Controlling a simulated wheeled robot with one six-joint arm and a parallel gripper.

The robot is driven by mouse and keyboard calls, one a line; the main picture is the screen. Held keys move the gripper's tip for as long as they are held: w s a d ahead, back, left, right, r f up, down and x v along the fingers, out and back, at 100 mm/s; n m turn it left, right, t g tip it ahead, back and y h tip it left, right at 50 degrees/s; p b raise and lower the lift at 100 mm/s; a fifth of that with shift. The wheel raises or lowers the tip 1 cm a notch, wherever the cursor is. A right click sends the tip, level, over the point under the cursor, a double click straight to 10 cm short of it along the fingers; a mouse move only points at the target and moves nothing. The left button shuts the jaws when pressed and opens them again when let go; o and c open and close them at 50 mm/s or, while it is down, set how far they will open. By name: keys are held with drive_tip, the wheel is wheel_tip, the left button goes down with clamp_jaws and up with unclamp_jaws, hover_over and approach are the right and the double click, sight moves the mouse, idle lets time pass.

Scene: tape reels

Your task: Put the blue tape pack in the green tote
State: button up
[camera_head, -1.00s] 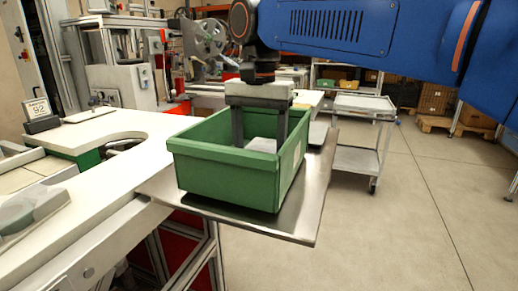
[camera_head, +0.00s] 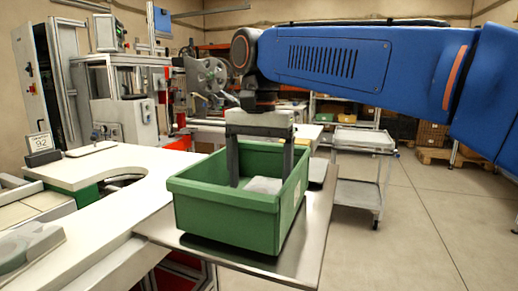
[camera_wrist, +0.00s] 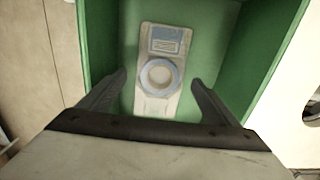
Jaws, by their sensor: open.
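The green tote (camera_head: 225,212) stands upright on a metal shelf plate. The tape pack (camera_wrist: 159,103) lies on the tote's floor; in the wrist view it is a pale pack with a blue label and a blue-rimmed ring. In the head view only its pale grey top (camera_head: 263,185) shows, above the tote's near wall. My gripper (camera_head: 260,180) points down into the tote. In the wrist view the fingers of my gripper (camera_wrist: 158,82) are wide apart, one on either side of the pack, with gaps to it.
The metal plate (camera_head: 300,262) juts out beside a white worktable (camera_head: 120,205) on the left. A wheeled metal cart (camera_head: 358,190) stands behind to the right. Bare floor (camera_head: 430,240) lies to the right of the plate.

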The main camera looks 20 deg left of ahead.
wheel_tip(320, 180, up, 10)
idle(0.4)
drive_tip(key=shift+f, duration=0.1)
